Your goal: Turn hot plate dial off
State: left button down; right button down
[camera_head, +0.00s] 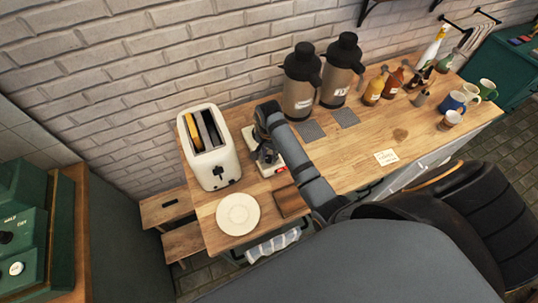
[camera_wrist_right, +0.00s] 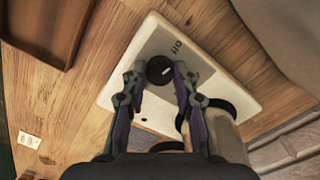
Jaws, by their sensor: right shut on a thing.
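The hot plate (camera_head: 266,171) is a white slab on the wooden worktop, right of the toaster, partly hidden by my right arm. In the right wrist view its white body (camera_wrist_right: 205,73) has a grey panel and a round black dial (camera_wrist_right: 160,70) with a white pointer mark. My right gripper (camera_wrist_right: 160,74) has its two fingers on either side of the dial, closed on it. In the head view my right gripper (camera_head: 266,152) is over the hot plate. A small red spot shows at the plate's front edge. My left gripper is not in view.
A cream toaster (camera_head: 214,168) stands left of the hot plate. A white plate (camera_head: 238,214) and a brown wooden tray (camera_head: 290,201) lie in front. Two tall flasks (camera_head: 299,95) stand behind to the right. Bottles and mugs (camera_head: 453,101) stand farther right.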

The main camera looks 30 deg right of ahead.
aim_at(269, 158)
jog(key=shift+n, duration=0.9)
jog(key=c, duration=1)
grip_release()
jog(key=shift+r, duration=0.1)
notch_tip(269, 158, up, 7)
jog(key=shift+r, duration=0.2)
